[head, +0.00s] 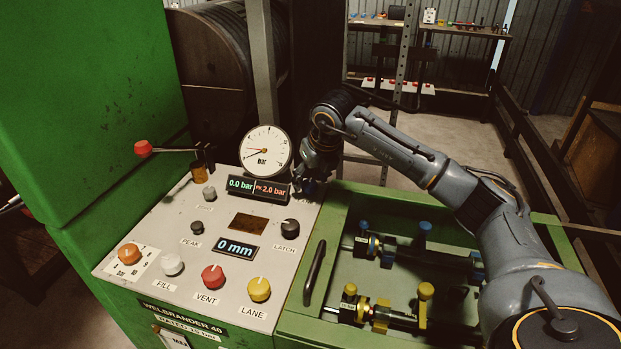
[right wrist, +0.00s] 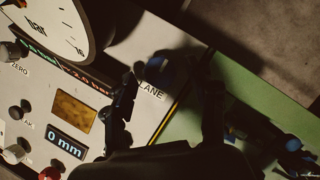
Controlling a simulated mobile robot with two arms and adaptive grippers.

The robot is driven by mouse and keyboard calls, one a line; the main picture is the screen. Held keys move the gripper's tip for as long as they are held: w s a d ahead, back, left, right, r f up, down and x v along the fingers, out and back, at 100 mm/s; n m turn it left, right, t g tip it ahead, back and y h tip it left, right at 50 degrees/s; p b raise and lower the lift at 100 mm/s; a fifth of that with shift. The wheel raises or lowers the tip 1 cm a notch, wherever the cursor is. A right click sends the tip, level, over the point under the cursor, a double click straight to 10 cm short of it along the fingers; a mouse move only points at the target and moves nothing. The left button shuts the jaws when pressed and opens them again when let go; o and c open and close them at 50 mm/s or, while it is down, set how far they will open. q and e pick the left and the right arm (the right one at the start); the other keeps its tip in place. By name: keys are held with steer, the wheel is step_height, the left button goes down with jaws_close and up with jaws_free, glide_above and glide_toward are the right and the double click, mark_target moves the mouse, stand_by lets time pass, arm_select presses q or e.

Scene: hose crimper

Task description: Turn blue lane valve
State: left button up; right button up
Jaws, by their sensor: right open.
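The blue lane knob (right wrist: 156,66) sits on the sloped panel (right wrist: 150,108) beside a LANE label in the right wrist view. My right gripper (right wrist: 168,88) is open, with one dark finger on each side of the knob's place in that picture. Whether a finger touches the knob I cannot tell. In the head view my right gripper (head: 310,185) is at the panel's upper right corner, right of the red and green display, and hides most of the knob. My left gripper is not in view.
A pressure gauge (head: 265,150) and a digital display (head: 257,188) stand close left of my right gripper. The black LATCH knob (head: 290,228) is just below. A green tray (head: 335,235) with blue-capped (head: 425,227) and yellow-capped (head: 425,290) fittings lies to the right.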

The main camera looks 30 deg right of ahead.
steer(key=shift+w+f, duration=0.15)
steer(key=shift+f, duration=0.25)
steer(key=shift+c, duration=0.4)
steer(key=c, duration=1.1)
steer(key=shift+o, duration=0.2)
